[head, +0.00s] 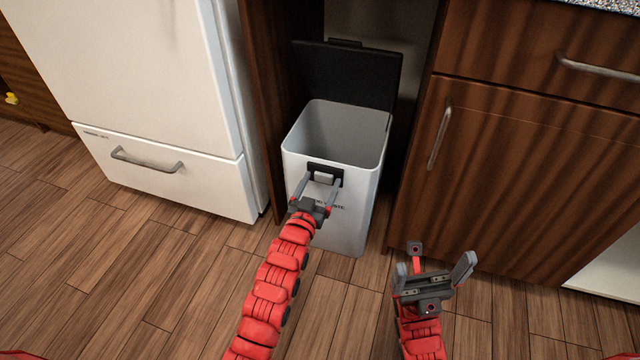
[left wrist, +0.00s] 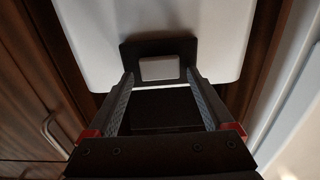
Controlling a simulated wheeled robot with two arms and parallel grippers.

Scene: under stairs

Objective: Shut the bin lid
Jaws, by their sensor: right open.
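The white bin (head: 355,190) stands in the gap between the cabinets and has an open, empty-looking top. Its black lid (head: 345,75) stands raised at the back of the rim. A dark latch plate with a pale button is on the bin's front; the button also shows in the left wrist view (left wrist: 159,68). My left gripper (head: 318,187) is open at the bin's front, its fingers either side of the button with nothing between them; I cannot tell whether they touch the plate. My right gripper (head: 434,267) is open and empty, right of the bin in front of the cabinet.
A white fridge (head: 150,90) with a lower drawer handle stands to the left. A wooden cabinet (head: 530,170) with metal handles stands close on the right. Side panels enclose the bin closely. The wooden floor (head: 160,270) in front is clear.

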